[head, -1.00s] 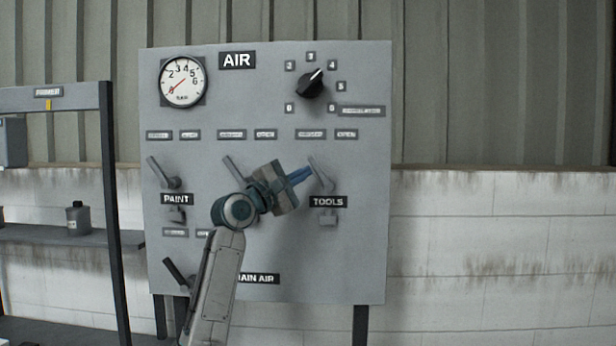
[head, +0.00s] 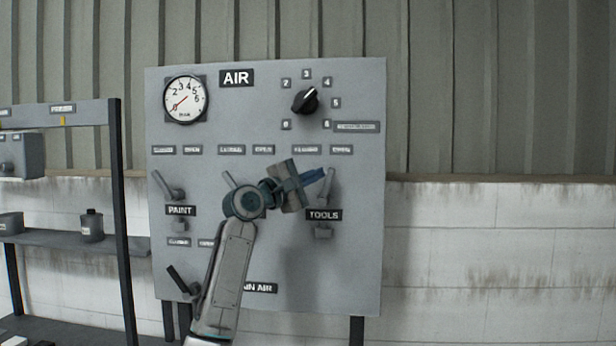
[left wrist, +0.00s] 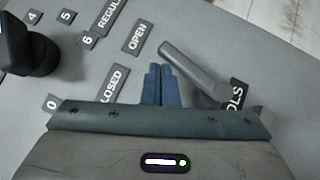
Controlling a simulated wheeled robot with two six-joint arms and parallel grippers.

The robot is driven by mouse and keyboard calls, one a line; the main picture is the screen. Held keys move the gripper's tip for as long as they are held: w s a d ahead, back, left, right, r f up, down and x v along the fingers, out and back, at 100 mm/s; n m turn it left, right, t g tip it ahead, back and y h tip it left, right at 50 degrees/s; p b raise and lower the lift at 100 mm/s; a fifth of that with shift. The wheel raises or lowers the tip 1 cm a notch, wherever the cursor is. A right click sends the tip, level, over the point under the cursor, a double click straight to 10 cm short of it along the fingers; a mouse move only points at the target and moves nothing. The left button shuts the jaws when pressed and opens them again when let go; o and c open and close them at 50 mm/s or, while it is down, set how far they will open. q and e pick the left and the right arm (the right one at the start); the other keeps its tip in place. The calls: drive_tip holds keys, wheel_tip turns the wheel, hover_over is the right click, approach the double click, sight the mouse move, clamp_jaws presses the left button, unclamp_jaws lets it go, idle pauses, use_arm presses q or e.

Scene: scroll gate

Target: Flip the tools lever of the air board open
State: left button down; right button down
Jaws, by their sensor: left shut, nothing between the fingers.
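The air board (head: 230,110) is a grey panel on legs, and its tools lever (head: 330,185) stands above the TOOLS label (head: 323,215). The lever points up and slightly right, towards the OPEN label (head: 342,149). My left gripper (head: 318,176) is shut and empty, with its blue fingertips just left of the lever. In the left wrist view, the fingertips (left wrist: 161,82) lie beside the grey lever (left wrist: 192,68), on the side of the CLOSED label (left wrist: 110,88). Whether they touch it I cannot tell. My right gripper is not in view.
The paint lever (head: 168,186) and the main air lever (head: 182,280) are on the board's left side. A gauge (head: 185,101) and a black knob (head: 305,101) are above. My left arm covers part of the middle lever. A shelf (head: 70,237) stands at left.

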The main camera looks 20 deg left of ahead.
use_arm(q)
drive_tip(key=shift+w+d+r, duration=0.15)
drive_tip(key=shift+w+d, duration=0.05)
drive_tip(key=shift+d, duration=0.85)
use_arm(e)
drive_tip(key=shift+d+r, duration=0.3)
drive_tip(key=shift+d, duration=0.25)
use_arm(q)
drive_tip(key=shift+d, duration=0.1)
drive_tip(key=shift+w+r+p, duration=0.1)
drive_tip(key=shift+p, duration=0.25)
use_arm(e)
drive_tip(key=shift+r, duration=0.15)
